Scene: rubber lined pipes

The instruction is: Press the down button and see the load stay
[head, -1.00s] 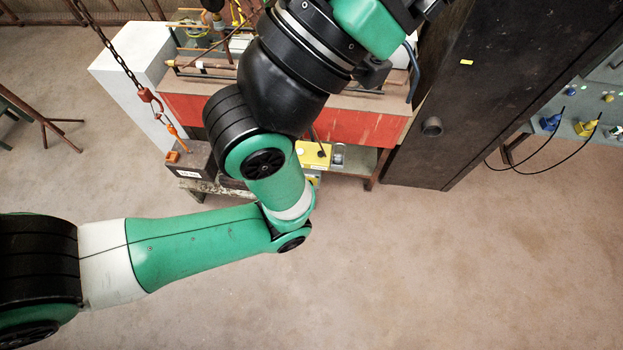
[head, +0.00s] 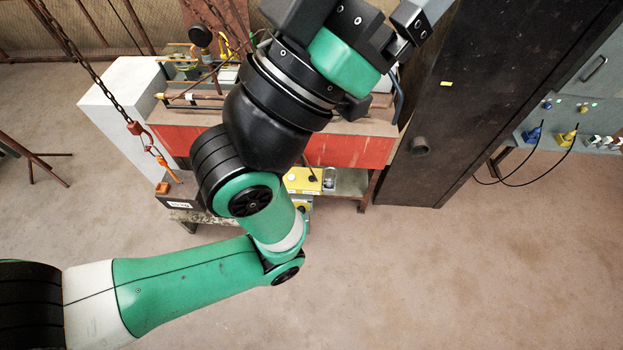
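A dark box with a white label (head: 181,203), possibly the load, sits at the left end of the low bench. A chain (head: 72,53) with a red and orange hook (head: 150,148) hangs just above it; I cannot tell whether the hook bears the box. A yellow control box (head: 301,182) is on the bench beside my arm, partly hidden by it. I cannot make out a down button. My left arm crosses the middle, and its gripper end (head: 408,22) is at the top, cut by the frame edge; its fingertips are not clear. My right gripper is not in view.
A red-fronted workbench (head: 350,151) with pipes stands behind my arm. A tall dark cabinet (head: 465,110) stands to its right, and a grey panel with blue and yellow plugs (head: 590,115) is at the far right. The floor in front is clear.

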